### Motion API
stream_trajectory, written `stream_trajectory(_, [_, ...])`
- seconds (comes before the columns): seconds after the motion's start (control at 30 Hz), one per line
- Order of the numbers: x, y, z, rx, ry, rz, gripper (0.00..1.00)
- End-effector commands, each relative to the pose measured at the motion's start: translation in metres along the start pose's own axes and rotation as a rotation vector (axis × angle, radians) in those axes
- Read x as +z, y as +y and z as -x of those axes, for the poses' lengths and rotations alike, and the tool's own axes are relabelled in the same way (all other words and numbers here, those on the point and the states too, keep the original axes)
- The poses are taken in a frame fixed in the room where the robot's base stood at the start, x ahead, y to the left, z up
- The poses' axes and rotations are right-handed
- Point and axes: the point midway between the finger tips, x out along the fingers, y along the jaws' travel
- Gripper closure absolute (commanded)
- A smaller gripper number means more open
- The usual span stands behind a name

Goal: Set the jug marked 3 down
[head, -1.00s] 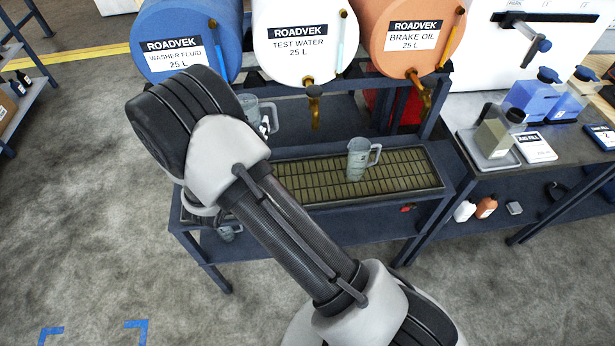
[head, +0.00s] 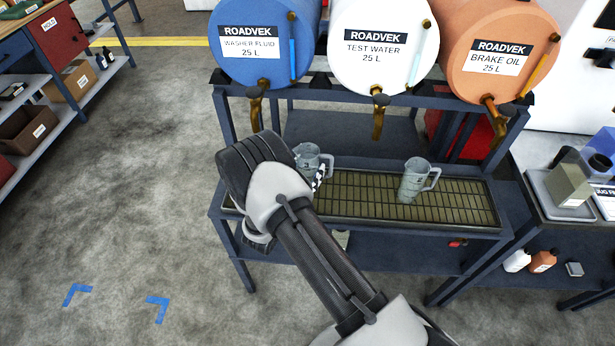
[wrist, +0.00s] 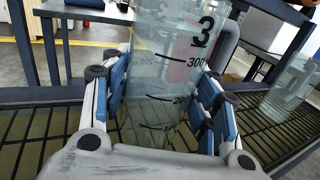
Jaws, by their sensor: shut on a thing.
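The jug marked 3 (wrist: 170,50) is clear, with black level marks and a handle on its right in the wrist view. My gripper (wrist: 158,98) is shut on it, with blue pads on both sides. In the head view the same jug (head: 308,157) is upright at the left part of the slatted drip tray (head: 345,207), partly behind my arm and gripper (head: 318,178). Its base is hidden, so I cannot tell whether it touches the slats.
A second jug (head: 413,182) stands on the tray to the right, also in the wrist view (wrist: 290,88). Blue (head: 262,45), white (head: 375,70) and orange (head: 500,75) drums with taps hang above. Bare slats lie between the jugs.

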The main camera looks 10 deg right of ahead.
Motion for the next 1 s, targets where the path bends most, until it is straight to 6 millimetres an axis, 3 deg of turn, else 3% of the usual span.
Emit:
stream_trajectory(0.03, [-0.013,0.000,0.000,0.000,0.001,0.002,0.72])
stream_trajectory(0.13, [-0.024,0.000,0.000,0.000,0.000,0.001,0.72])
stream_trajectory(0.5, [-0.027,0.000,0.000,0.000,0.000,0.000,0.72])
stream_trajectory(0.53, [-0.028,0.000,0.000,0.000,0.000,0.001,0.45])
stream_trajectory(0.83, [-0.026,0.000,0.000,0.000,0.000,0.001,0.25])
stream_trajectory(1.0, [-0.026,0.000,0.000,0.000,0.000,0.001,0.25])
